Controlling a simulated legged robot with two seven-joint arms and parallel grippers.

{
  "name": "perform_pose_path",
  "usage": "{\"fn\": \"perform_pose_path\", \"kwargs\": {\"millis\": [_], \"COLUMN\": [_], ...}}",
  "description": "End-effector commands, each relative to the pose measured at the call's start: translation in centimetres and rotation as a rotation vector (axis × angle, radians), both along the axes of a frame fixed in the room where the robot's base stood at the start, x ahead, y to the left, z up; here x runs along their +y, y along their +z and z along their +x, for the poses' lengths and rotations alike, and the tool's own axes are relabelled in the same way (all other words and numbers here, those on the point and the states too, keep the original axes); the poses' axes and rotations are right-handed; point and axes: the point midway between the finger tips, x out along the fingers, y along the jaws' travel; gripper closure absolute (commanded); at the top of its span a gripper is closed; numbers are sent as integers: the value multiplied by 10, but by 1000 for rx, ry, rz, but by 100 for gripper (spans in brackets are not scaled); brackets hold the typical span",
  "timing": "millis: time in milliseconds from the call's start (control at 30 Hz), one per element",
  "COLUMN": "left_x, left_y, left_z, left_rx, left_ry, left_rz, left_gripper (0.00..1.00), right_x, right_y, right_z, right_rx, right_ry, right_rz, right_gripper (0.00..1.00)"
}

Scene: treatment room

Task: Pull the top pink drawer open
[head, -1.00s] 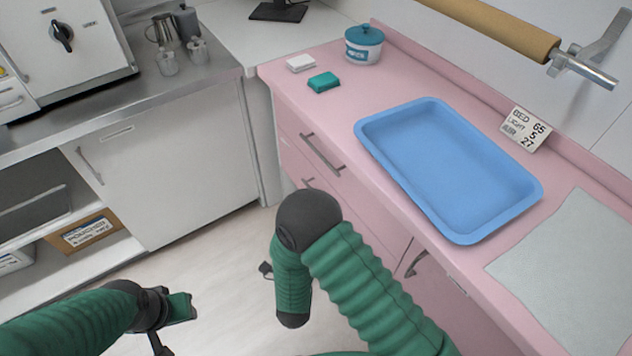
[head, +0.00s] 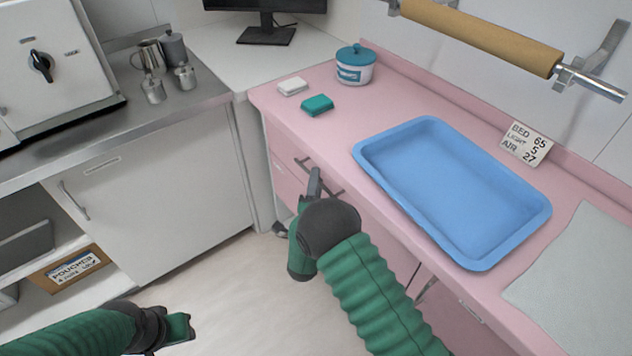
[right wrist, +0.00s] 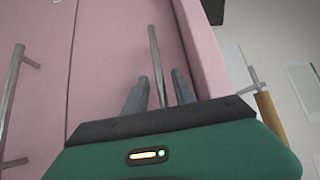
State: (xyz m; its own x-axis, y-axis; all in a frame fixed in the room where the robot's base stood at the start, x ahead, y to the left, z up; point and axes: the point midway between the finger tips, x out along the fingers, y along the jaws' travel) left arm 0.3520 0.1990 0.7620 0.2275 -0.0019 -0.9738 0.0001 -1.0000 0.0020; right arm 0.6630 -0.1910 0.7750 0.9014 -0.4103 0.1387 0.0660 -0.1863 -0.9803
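The top pink drawer (head: 283,150) is shut in the pink cabinet under the counter. Its grey bar handle (head: 301,161) slants across its front in the head view. My right gripper (head: 315,178) is at this handle, with one dark finger showing over it. In the right wrist view, the handle (right wrist: 153,45) runs between the two spread fingers of my right gripper (right wrist: 160,80), with gaps beside it. The handle's near end is hidden behind the gripper in that view. My left gripper (head: 180,328) is low at left, away from the cabinet; its finger opening is unclear.
A lower handle (right wrist: 12,85) shows at left in the wrist view. The pink counter (head: 375,93) overhangs the drawers and bears a blue tray (head: 463,258), a teal block (head: 317,105), a white block (head: 293,86) and a lidded jar (head: 355,69). Floor in front is clear.

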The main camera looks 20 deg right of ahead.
Motion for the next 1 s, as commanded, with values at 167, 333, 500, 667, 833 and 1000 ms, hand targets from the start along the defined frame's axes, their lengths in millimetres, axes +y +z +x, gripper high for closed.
{"fn": "perform_pose_path", "kwargs": {"millis": [167, 333, 500, 667, 833, 1000], "left_x": [0, 0, 0, 0, 0, 0], "left_y": [0, 0, 0, 0, 0, 0], "left_z": [0, 0, 0, 0, 0, 0], "left_rx": [0, 0, 0, 0, 0, 0], "left_ry": [0, 0, 0, 0, 0, 0], "left_rz": [0, 0, 0, 0, 0, 0], "left_gripper": [64, 64, 64, 64, 64, 64], "right_x": [-1, -1, -1, -1, -1, -1], "right_y": [1, 0, 0, 0, -1, -2], "right_z": [2, 2, 2, 2, 2, 2], "right_rx": [0, 0, 0, 2, 3, 4], "right_ry": [0, 0, 0, 0, 1, 0], "right_rz": [0, 0, 0, 1, 1, 2], "right_gripper": [68, 78, 100, 100, 100, 100]}}
